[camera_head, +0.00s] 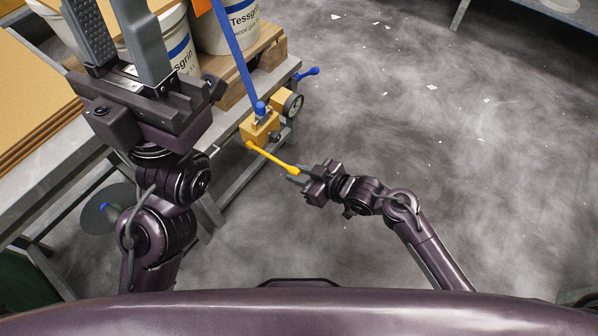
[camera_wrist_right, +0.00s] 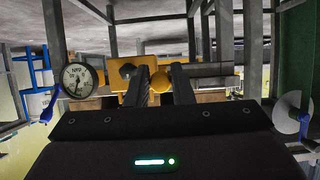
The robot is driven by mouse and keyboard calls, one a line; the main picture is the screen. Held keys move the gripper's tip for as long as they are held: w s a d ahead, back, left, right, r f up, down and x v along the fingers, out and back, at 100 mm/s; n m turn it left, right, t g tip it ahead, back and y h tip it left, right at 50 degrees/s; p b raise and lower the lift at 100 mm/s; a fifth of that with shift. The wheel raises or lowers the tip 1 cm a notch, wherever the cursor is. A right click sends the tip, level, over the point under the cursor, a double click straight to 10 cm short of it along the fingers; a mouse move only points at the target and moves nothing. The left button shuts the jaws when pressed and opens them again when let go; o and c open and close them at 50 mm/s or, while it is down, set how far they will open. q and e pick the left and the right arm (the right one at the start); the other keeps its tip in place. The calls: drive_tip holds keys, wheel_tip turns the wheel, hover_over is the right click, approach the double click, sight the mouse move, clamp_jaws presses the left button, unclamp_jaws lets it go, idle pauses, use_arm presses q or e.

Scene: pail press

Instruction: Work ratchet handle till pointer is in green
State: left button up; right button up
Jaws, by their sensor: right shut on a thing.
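The yellow ratchet handle (camera_head: 270,158) slants down to the right from the yellow ratchet body (camera_head: 259,129) at the bench's edge. My right gripper (camera_head: 300,176) is shut on the handle's knobbed end. In the right wrist view the yellow knob (camera_wrist_right: 160,83) shows between the fingers. A round dial (camera_head: 292,105) sits beside the ratchet body. Its white face (camera_wrist_right: 78,80) with a dark pointer shows in the right wrist view, but I cannot make out a green zone. My left gripper (camera_head: 118,38) is raised at the left, fingers apart and empty.
A blue strap (camera_head: 236,55) runs from the ratchet up over white pails (camera_head: 228,30) on a wooden pallet (camera_head: 262,52). A blue-knobbed lever (camera_head: 309,72) sticks out past the bench. Brown boards (camera_head: 30,95) lie at the left.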

drive_tip(key=shift+r, duration=0.55)
drive_tip(key=r+p, duration=0.3)
drive_tip(key=w+a+r+p, duration=0.1)
drive_tip(key=r+p, duration=0.1)
drive_tip(key=shift+a+r+p, duration=0.2)
drive_tip(key=shift+r+p, duration=0.15)
drive_tip(key=shift+r, duration=0.05)
drive_tip(key=shift+f, duration=0.1)
drive_tip(key=o, duration=0.9)
drive_tip(key=shift+f, duration=0.1)
drive_tip(key=shift+d, duration=0.1)
